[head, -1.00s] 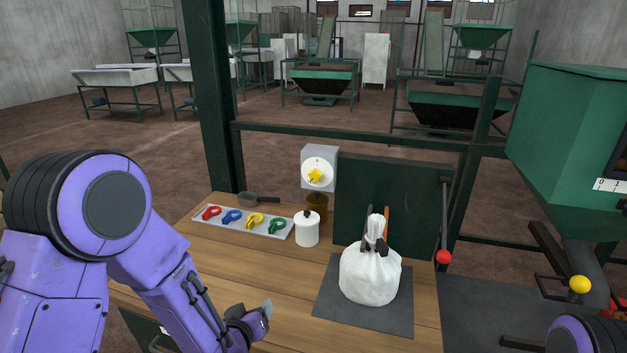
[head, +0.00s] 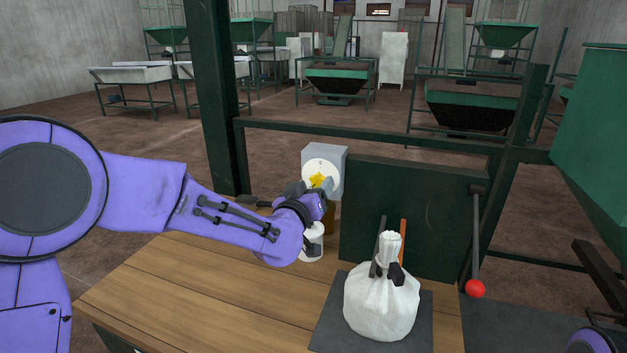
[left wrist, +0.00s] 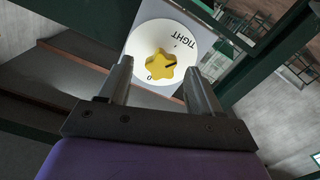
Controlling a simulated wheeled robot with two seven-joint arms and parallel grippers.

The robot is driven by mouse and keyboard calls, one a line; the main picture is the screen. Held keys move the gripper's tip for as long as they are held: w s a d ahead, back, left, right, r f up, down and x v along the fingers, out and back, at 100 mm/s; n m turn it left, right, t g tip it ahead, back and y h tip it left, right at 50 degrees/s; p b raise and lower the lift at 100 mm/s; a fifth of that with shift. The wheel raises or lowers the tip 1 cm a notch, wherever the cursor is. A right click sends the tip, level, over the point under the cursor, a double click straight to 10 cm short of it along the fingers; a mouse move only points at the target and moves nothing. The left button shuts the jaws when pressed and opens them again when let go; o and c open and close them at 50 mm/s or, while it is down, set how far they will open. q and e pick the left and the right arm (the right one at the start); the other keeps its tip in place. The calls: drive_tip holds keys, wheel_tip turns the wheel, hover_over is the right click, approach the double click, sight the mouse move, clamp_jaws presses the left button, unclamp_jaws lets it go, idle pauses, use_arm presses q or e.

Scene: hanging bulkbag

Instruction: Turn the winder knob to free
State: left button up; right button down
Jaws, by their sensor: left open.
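The winder knob (head: 317,180) is a yellow star on a white round dial (head: 311,166) fixed to a grey box. In the left wrist view the knob (left wrist: 161,64) shows a dark mark pointing right, slightly up. The dial (left wrist: 181,26) there reads TIGHT at its upper right and 0 at lower left. My left gripper (head: 313,187) is in front of the dial. In the left wrist view its open fingers (left wrist: 158,67) stand on either side of the knob, with gaps visible; contact does not show. My right gripper is out of view.
A tied white bag (head: 382,302) sits on a dark mat (head: 330,325) on the wooden table (head: 190,290). A white jar (head: 312,250) is partly hidden by my left arm. A dark green panel (head: 410,225) stands right of the dial. A red-ended lever (head: 475,288) hangs farther right.

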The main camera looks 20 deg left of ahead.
use_arm(q)
drive_tip(key=shift+w, duration=0.85)
drive_tip(key=shift+a, duration=0.1)
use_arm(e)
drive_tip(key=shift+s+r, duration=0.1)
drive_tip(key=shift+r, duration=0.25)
